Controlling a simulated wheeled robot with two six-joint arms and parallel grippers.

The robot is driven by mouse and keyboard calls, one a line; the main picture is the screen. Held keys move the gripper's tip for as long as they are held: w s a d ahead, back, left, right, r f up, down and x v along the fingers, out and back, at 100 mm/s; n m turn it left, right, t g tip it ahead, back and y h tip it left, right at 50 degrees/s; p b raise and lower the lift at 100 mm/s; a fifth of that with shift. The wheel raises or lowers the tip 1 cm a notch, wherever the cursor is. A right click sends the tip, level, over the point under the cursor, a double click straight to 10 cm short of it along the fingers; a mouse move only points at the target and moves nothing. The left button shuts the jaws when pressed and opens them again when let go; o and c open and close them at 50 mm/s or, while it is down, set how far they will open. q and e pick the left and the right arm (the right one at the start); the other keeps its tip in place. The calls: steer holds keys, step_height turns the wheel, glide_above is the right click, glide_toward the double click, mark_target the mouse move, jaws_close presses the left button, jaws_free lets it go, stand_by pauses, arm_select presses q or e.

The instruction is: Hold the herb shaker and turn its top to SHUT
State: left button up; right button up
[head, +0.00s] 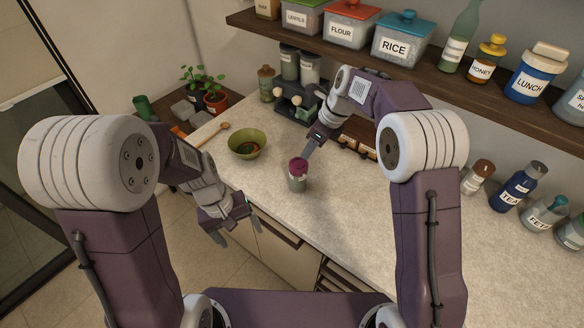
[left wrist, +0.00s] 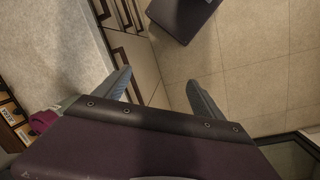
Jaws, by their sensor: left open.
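The herb shaker (head: 297,183) is a small grey pot with a purple-red top (head: 298,165), upright near the counter's front edge. The purple top also seems to show at the left of the left wrist view (left wrist: 42,121). The direction its top points is too small to read. My left gripper (head: 240,234) is open and empty, left of and nearer than the shaker, beyond the counter's front edge; its spread fingers show in the left wrist view (left wrist: 158,85). My right gripper (head: 307,156) hangs from behind with its fingertips close to the top; I cannot tell whether it touches or how wide it is.
A green bowl (head: 247,144) and a wooden spoon (head: 214,134) lie left of the shaker. A black rack (head: 294,100) stands behind. Bottles (head: 518,188) line the right. A shelf (head: 330,52) runs above. The counter (head: 350,215) right of the shaker is clear.

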arm_select(q)
steer(key=w+d+f+n+h, duration=0.3)
steer(key=w+d+n+h, duration=0.1)
steer(key=w+d+n, duration=0.2)
steer(key=n+t+h, duration=0.5)
steer(key=n+h, duration=0.1)
steer(key=n, duration=0.5)
glide_toward(305, 181)
steer(key=f, duration=0.1)
steer(key=w+f, duration=0.1)
steer(key=f, duration=0.1)
steer(key=w+f, duration=0.1)
steer(key=shift+d+f, duration=0.25)
steer(key=shift+d, duration=0.05)
steer(key=shift+w+d+n+t, duration=0.2)
steer(key=shift+w+n+t, duration=0.2)
steer(key=shift+w+n, duration=0.1)
steer(key=x, duration=0.9)
steer(key=shift+s+d, duration=0.1)
jaws_close()
